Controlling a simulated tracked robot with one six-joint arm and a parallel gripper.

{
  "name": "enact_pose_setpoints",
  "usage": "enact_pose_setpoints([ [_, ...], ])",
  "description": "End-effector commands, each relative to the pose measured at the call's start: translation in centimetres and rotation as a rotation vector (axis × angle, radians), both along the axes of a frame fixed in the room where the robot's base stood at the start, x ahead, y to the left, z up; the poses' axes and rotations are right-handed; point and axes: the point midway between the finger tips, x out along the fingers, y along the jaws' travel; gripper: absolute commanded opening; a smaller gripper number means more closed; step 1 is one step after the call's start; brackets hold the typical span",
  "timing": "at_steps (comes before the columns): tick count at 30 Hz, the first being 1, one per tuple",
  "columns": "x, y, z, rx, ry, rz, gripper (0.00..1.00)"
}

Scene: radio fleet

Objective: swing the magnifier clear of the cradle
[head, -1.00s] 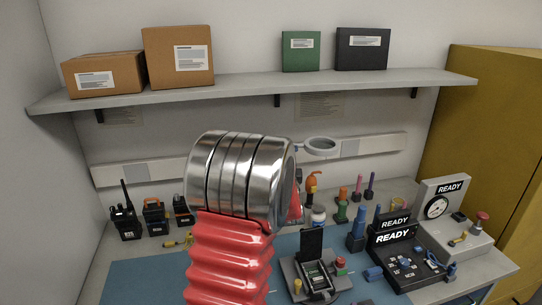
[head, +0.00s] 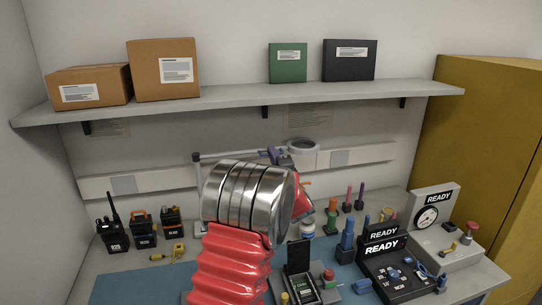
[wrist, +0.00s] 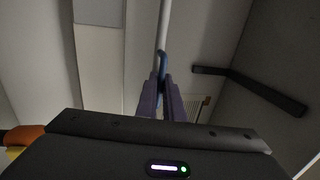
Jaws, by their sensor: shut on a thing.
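The magnifier's grey ring (head: 303,147) is in the head view, raised in front of the wall rail. Its light arm (head: 228,155) runs left to an upright post. My gripper (head: 271,153) is beside the ring, partly hidden behind my own arm. In the wrist view its purple fingers (wrist: 161,98) are shut on a blue part (wrist: 162,63) of the magnifier, on a pale rod. The cradle (head: 302,286) stands on the bench at the bottom, with a dark upright plate and a small device in it. The ring appears up and behind the cradle, not over it in this view.
Several radios (head: 142,230) stand at the bench's left. A black READY box (head: 398,275) and a grey gauge unit (head: 440,225) are at the right. Colored upright tools (head: 347,235) stand behind the cradle. A shelf (head: 240,98) with boxes hangs above.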

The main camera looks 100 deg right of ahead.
Motion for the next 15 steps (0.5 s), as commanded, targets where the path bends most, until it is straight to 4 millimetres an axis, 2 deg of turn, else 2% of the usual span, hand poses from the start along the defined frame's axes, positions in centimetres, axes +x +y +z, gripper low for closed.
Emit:
enact_pose_setpoints([
  [1, -0.06, -0.57, 0.2, 0.0, -0.004, -0.006, 0.0],
  [7, -0.13, -0.57, 0.18, -0.001, -0.007, -0.008, 0.0],
  [8, -0.14, -0.57, 0.18, -0.001, -0.008, -0.009, 0.08],
  [15, -0.14, -0.5, 0.14, 0.0, -0.009, -0.009, 0.25],
])
